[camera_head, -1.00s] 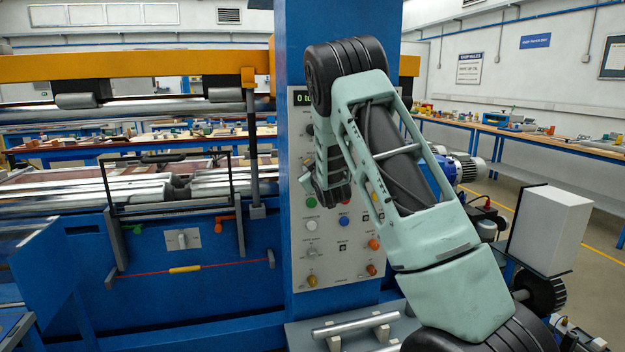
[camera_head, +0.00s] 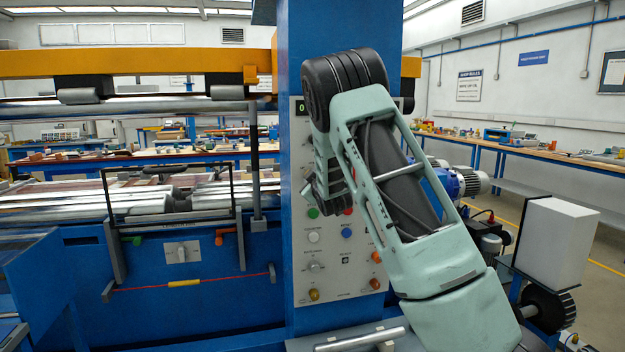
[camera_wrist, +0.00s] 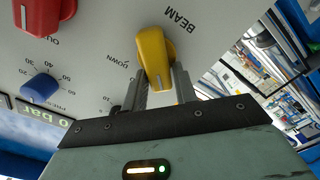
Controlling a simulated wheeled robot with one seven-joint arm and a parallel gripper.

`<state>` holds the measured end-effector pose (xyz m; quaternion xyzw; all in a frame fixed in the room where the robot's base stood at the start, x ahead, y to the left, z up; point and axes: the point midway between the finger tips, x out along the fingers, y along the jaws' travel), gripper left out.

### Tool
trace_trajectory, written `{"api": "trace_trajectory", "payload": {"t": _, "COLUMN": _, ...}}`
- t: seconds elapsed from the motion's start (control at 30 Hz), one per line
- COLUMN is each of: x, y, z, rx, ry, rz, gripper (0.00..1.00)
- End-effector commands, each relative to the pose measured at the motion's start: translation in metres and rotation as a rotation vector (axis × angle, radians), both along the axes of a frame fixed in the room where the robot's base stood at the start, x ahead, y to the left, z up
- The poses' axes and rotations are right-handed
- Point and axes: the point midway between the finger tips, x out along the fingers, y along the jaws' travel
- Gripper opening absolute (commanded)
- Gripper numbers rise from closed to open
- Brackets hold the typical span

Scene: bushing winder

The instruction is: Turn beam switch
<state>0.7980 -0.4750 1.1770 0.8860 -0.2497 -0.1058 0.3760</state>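The beam switch is a yellow knob (camera_wrist: 155,58) on the grey control panel (camera_wrist: 95,50), with "BEAM" and "DOWN" printed beside it in the wrist view. Its white pointer line is on the end nearest my gripper. My gripper (camera_wrist: 160,80) is at the knob, one finger on each side of that end. The fingers stand about a knob's width apart; I cannot tell whether they press on it. In the head view my arm covers the knob and the fingertips.
In the wrist view a red knob (camera_wrist: 42,15) and a blue knob (camera_wrist: 40,88) sit left of the yellow one. The head view shows more buttons and knobs low on the panel (camera_head: 330,270). A metal bar (camera_head: 360,340) lies below the panel.

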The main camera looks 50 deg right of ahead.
Motion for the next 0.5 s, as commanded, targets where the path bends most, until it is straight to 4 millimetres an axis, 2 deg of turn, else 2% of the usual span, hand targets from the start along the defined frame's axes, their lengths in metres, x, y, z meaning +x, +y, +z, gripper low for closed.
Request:
{"api": "trace_trajectory", "payload": {"t": 0.37, "x": -0.001, "y": 0.001, "z": 0.000, "rx": 0.002, "ry": -0.001, "rz": 0.000, "gripper": 0.45}}
{"api": "trace_trajectory", "payload": {"t": 0.5, "x": -0.012, "y": 0.007, "z": -0.001, "rx": 0.002, "ry": -0.002, "rz": -0.001, "gripper": 0.45}}
